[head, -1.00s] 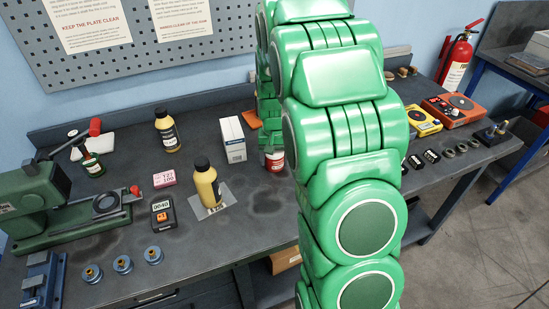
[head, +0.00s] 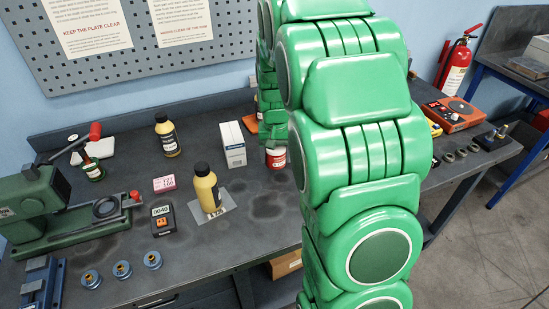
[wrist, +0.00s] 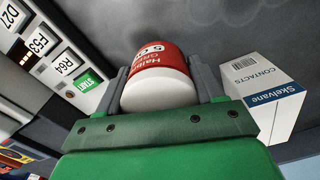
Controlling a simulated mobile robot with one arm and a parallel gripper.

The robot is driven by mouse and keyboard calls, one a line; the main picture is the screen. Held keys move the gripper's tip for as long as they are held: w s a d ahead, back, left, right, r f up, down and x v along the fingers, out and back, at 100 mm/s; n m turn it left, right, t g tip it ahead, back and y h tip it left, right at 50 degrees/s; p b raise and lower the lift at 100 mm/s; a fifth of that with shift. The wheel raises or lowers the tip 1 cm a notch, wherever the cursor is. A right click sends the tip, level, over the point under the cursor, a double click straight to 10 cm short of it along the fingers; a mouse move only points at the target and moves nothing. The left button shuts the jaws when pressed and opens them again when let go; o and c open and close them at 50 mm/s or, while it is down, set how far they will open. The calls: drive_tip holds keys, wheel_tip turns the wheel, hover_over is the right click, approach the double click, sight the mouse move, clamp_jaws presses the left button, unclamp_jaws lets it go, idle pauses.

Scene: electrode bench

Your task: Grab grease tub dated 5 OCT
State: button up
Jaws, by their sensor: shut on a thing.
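The grease tub (wrist: 158,75) has a white lid and a red label. Its label shows in the wrist view with "5 OC" readable and the rest cut off by the curve. My gripper (wrist: 163,84) is shut on the tub, one finger on each side of it. In the head view the tub (head: 276,158) shows just left of my green arm, near the white box. My arm hides most of the gripper there.
The white Skelvane contacts box (wrist: 266,95) stands close beside the tub; it also shows in the head view (head: 232,144). A yellow bottle (head: 206,188) stands on a plate nearer the front. Labelled switches (wrist: 50,60) lie on the tub's other side.

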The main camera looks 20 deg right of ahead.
drive_tip(key=s+r, duration=0.2)
drive_tip(key=r, duration=0.1)
drive_tip(key=s+r, duration=0.1)
drive_tip(key=shift+s+a+r, duration=0.15)
drive_tip(key=shift+s+a, duration=0.15)
drive_tip(key=shift+a, duration=0.05)
drive_tip(key=s+a+r, duration=0.1)
drive_tip(key=s+r, duration=0.2)
drive_tip(key=s, duration=0.5)
drive_tip(key=shift+s+a+r, duration=0.2)
drive_tip(key=shift+a+r, duration=0.1)
